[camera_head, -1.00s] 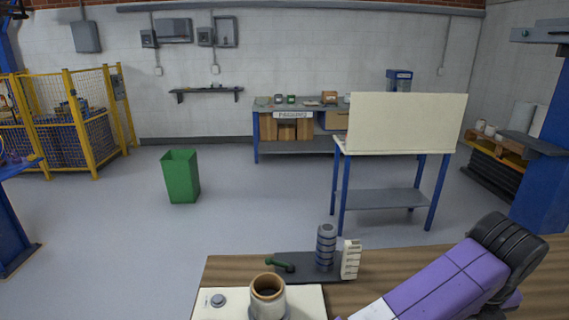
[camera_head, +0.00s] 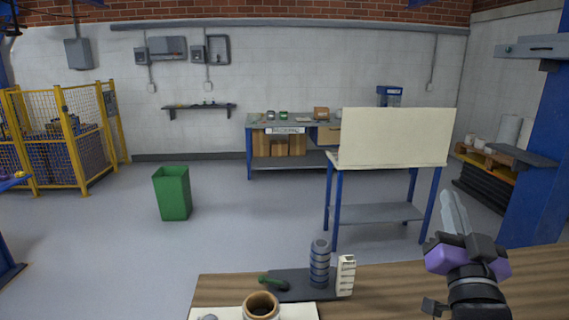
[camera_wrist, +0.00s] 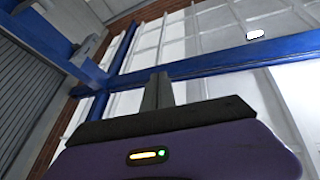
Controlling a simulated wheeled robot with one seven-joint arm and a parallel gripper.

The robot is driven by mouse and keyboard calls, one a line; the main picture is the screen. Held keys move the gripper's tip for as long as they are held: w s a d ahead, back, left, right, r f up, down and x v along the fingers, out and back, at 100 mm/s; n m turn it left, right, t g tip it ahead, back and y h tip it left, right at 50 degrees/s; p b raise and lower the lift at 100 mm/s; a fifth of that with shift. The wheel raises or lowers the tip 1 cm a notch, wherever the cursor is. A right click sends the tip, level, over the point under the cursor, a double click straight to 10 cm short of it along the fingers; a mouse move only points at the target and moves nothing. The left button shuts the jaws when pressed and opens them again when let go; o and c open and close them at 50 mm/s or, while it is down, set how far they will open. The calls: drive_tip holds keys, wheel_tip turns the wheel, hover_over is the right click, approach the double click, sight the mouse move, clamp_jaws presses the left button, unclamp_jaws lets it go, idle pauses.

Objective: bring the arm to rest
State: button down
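My gripper (camera_head: 456,213) is raised above the right part of the wooden table (camera_head: 400,290) in the head view, with its grey fingers pointing up. In the wrist view its fingers (camera_wrist: 158,92) stand close together with no gap and nothing between them. Behind them the wrist view shows upper walls and blue beams (camera_wrist: 230,60). Most of my arm lies below the frame.
On the table stand a ringed grey-blue stack (camera_head: 319,264), a cream block (camera_head: 345,275), a green-handled tool (camera_head: 273,283) and a tan-rimmed cylinder (camera_head: 261,304). Beyond are a white-panelled stand (camera_head: 393,137) and a green bin (camera_head: 173,193). Open floor lies between.

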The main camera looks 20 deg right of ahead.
drive_tip(key=s+a+f+n+t+y, duration=0.1)
drive_tip(key=s+a+f+n+y, duration=0.3)
drive_tip(key=a+f+n+y, duration=0.3)
drive_tip(key=s+a+f+n+t+y, duration=0.2)
drive_tip(key=s+a+f+n+y, duration=0.3)
drive_tip(key=a, duration=0.3)
drive_tip(key=s+a+f+m+g, duration=0.1)
drive_tip(key=s+a+f+g, duration=0.1)
drive_tip(key=s+f, duration=0.3)
drive_tip(key=s+a+f+g, duration=0.2)
drive_tip(key=s+a+f, duration=0.2)
drive_tip(key=s, duration=0.5)
drive_tip(key=s+a+f+m+g+b, duration=0.1)
drive_tip(key=s+a+f+g, duration=0.2)
drive_tip(key=s+f, duration=0.4)
drive_tip(key=shift+f+m+y, duration=0.3)
drive_tip(key=shift+f, duration=0.3)
